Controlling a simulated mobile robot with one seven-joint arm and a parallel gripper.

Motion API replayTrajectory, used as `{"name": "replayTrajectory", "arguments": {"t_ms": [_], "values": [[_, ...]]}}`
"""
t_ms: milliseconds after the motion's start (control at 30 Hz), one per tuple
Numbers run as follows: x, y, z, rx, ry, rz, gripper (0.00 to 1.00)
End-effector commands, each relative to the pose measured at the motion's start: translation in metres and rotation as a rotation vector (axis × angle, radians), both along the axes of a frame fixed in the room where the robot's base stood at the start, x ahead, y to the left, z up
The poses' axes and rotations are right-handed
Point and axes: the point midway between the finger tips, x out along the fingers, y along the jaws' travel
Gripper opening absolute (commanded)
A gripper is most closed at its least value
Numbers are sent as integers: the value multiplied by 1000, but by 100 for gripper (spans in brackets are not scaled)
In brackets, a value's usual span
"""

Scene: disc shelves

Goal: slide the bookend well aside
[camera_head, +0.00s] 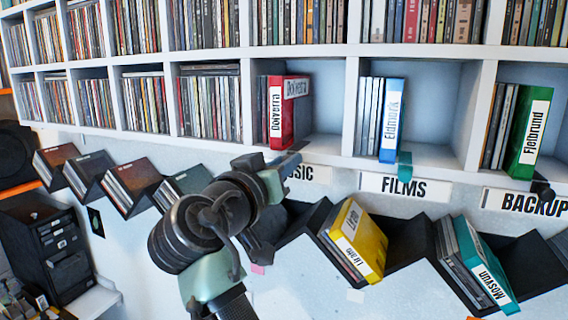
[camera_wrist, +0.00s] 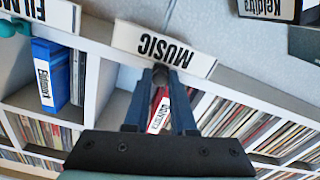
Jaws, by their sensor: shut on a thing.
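My gripper (camera_head: 285,163) is at the front edge of the MUSIC compartment, just below the red Dolverra box (camera_head: 290,110). In the wrist view my gripper (camera_wrist: 160,76) has its fingertips close together on a small dark piece, which seems to be the bookend's front tab. The fingers and hand hide most of the bookend, so its shape is unclear. The red box also shows between the fingers in the wrist view (camera_wrist: 160,110). It stands at the right end of the discs, with empty shelf to its right.
A teal tab (camera_head: 404,166) sits at the FILMS shelf edge beneath the blue box (camera_head: 391,120). A dark tab (camera_head: 543,190) is near the green Fielbrund box (camera_head: 529,130). Slanted dark racks below hold a yellow box (camera_head: 354,240) and a teal box (camera_head: 486,265).

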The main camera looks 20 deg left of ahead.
Motion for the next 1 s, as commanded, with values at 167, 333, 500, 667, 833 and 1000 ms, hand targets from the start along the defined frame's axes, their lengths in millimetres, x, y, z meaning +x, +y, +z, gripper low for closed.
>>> {"name": "replayTrajectory", "arguments": {"t_ms": [167,333,500,667,833,1000], "values": [[0,-1,-1,1,1,0,0],[0,-30,-5,6,2,-3,0],[-2,-66,-3,3,2,-3,0],[-3,-81,-1,1,2,-1,0],[-3,-81,-1,0,2,-1,0],[-3,-80,-1,0,2,-1,35]]}}
